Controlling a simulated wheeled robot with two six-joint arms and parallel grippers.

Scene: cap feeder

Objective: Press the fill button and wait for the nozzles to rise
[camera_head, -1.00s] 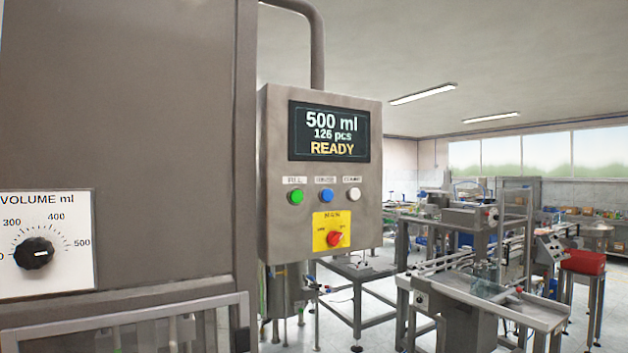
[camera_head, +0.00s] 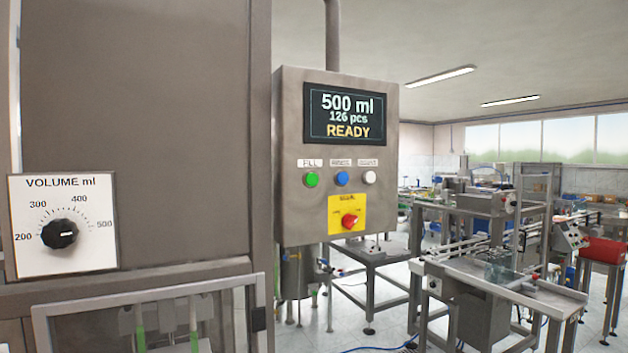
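The green fill button (camera_head: 312,179) sits at the left of a row of three buttons on the grey control box (camera_head: 290,215). Its label above reads like "FILL". The screen (camera_head: 345,116) on the box shows 500 ml, 126 pcs and READY. Two green-tipped vertical tubes, perhaps the nozzles (camera_head: 140,330), show at the bottom left behind a clear guard; their lower ends are out of view. Neither of my grippers is in view.
A blue button (camera_head: 342,178), a white button (camera_head: 369,177) and a red main switch (camera_head: 349,221) on a yellow plate share the box. A volume dial (camera_head: 60,234) is on the left cabinet. The guard frame (camera_head: 150,299) stands below it. Benches and machines fill the right background.

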